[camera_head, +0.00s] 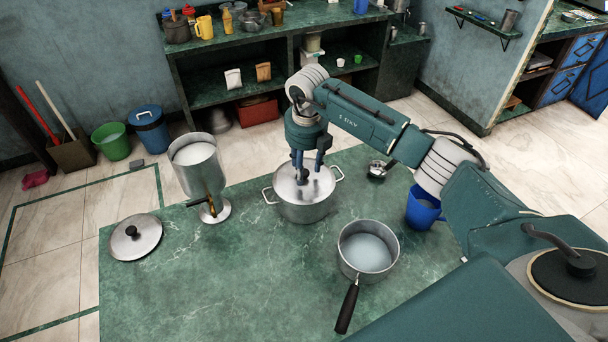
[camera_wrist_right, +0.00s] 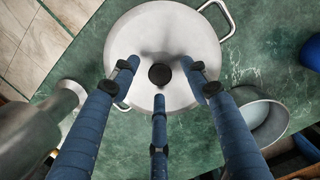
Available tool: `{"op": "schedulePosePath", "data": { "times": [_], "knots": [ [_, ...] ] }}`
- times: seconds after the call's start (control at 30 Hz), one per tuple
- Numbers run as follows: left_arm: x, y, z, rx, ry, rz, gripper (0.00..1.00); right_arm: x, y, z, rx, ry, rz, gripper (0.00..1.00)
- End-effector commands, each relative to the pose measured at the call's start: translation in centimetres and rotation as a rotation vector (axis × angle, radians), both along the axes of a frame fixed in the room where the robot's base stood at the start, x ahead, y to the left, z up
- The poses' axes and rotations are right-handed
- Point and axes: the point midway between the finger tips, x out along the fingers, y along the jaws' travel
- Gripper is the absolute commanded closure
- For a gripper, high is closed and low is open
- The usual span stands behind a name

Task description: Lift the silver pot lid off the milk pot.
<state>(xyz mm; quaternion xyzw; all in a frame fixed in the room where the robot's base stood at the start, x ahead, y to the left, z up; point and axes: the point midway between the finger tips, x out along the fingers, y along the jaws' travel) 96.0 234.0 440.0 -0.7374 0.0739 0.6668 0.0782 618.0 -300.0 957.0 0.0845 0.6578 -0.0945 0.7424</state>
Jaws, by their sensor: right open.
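The two-handled silver pot (camera_head: 303,211) stands on the green marble counter, below my right gripper. A silver lid with a black knob (camera_wrist_right: 160,75) covers it, seen from above in the right wrist view. My right gripper (camera_head: 306,176) points straight down over the lid, its fingers open. In the right wrist view, the three blue fingers (camera_wrist_right: 160,78) spread around the knob with visible gaps; contact with the lid cannot be told. Another silver lid (camera_head: 148,233) with a black knob lies at the counter's left. My left gripper is not in view.
An open saucepan (camera_head: 368,252) with pale contents and a black handle stands front right of the pot. A tall metal dispenser (camera_head: 200,176) stands to its left. A blue mug (camera_head: 422,210) and small metal item (camera_head: 377,170) are to the right. The counter's front left (camera_head: 210,280) is clear.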

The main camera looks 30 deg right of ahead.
Motion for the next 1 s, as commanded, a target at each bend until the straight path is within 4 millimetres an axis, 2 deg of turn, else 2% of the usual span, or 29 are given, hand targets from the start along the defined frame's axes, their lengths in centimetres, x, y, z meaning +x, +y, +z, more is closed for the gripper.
{"op": "schedulePosePath", "data": {
  "times": [0.1, 0.33, 0.5, 0.57, 0.87, 1.0],
  "knots": [
    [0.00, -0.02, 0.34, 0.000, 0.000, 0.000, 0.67, 0.04, -0.06, -0.85, -0.001, 0.001, 0.000, 0.54],
    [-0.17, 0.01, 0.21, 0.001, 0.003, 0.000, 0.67, 0.09, -0.05, -0.98, -0.001, -0.001, 0.001, 0.56],
    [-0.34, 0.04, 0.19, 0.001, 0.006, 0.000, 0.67, 0.09, -0.05, -0.94, -0.001, -0.001, 0.001, 0.90],
    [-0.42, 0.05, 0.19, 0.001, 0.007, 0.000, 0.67, 0.09, -0.05, -0.93, -0.001, -0.001, 0.001, 1.00],
    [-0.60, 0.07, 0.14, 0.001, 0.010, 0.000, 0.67, 0.14, -0.06, -0.80, -0.001, -0.002, 0.001, 1.00],
    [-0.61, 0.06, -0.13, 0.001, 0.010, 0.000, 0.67, 0.23, -0.04, -0.11, 0.000, -0.004, 0.000, 1.00]
  ]
}}
